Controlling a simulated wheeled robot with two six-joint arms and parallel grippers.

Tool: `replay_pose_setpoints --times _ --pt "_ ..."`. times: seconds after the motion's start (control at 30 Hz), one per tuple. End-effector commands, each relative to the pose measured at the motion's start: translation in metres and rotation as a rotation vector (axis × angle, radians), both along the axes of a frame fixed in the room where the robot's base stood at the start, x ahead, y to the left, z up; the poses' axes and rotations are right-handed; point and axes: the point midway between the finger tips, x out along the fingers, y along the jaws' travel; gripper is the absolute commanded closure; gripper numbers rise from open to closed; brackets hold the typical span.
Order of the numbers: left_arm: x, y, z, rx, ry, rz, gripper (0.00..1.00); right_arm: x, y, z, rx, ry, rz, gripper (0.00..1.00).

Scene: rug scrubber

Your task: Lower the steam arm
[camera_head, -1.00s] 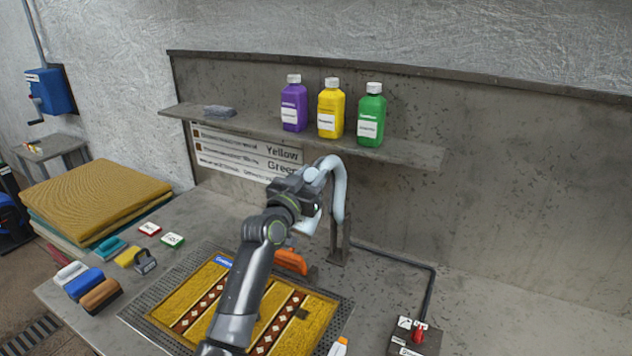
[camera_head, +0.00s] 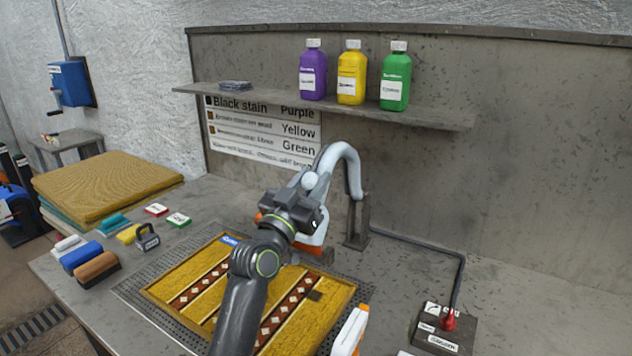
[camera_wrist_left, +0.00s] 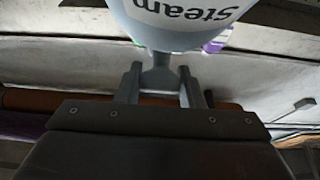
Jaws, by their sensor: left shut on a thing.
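The steam arm (camera_head: 345,158) is a white jointed pipe on a dark post (camera_head: 356,222) behind the rug. Its white head, lettered "steam" (camera_wrist_left: 180,14), fills the top of the left wrist view. My left gripper (camera_head: 314,222) is shut on the narrow grey part under that head; the fingers (camera_wrist_left: 160,84) show on both sides of it. The gripper is above the rug's back edge, and my wrist hides part of the steam head in the head view. My right gripper is not in view.
A yellow patterned rug (camera_head: 190,275) lies on a grey grate. An orange piece (camera_head: 307,248) shows close below the head. Several brushes (camera_head: 97,270) lie at left. A switch box with a red knob (camera_head: 447,325) is at right. Bottles (camera_head: 351,75) stand on the shelf above.

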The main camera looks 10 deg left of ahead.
Motion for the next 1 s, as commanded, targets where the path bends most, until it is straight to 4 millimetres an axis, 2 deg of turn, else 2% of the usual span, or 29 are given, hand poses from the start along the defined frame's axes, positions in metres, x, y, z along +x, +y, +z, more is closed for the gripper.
replay_pose_setpoints --times 0.03,0.37,0.97,1.0 --pt "-0.002 0.001 -0.011 0.002 0.005 0.0 1.0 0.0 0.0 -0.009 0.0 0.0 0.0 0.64" --pt "-0.012 0.005 -0.031 0.003 0.007 0.0 1.0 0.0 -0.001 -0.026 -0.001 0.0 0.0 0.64" --pt "-0.015 0.006 -0.034 0.003 0.007 0.0 1.0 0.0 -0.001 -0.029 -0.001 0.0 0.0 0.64" --pt "-0.015 0.006 -0.034 0.003 0.007 0.0 0.61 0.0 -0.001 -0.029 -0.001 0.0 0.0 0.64"
